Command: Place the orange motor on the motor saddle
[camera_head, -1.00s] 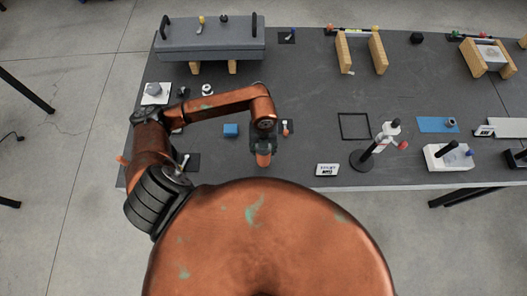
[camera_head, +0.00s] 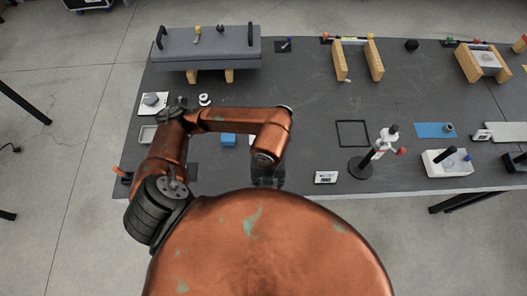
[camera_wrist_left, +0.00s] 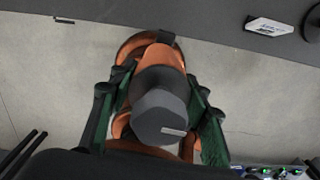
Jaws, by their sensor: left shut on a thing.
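My left gripper (camera_head: 267,180) hangs at the table's front edge in the head view, partly behind my own copper body. In the left wrist view the gripper (camera_wrist_left: 155,118) is shut on the motor (camera_wrist_left: 160,112), which shows a dark grey faceted end with a pale label. Orange shows beyond that end, but I cannot clearly separate it from my copper body. The motor is hidden in the head view. I cannot tell which object is the motor saddle. My right gripper is not in view.
A black square frame (camera_head: 339,134), a display sign (camera_head: 326,177) and a white-and-black stand (camera_head: 362,166) are to the right. Wooden supports (camera_head: 340,62) stand farther back. Floor shows beneath the gripper in the wrist view.

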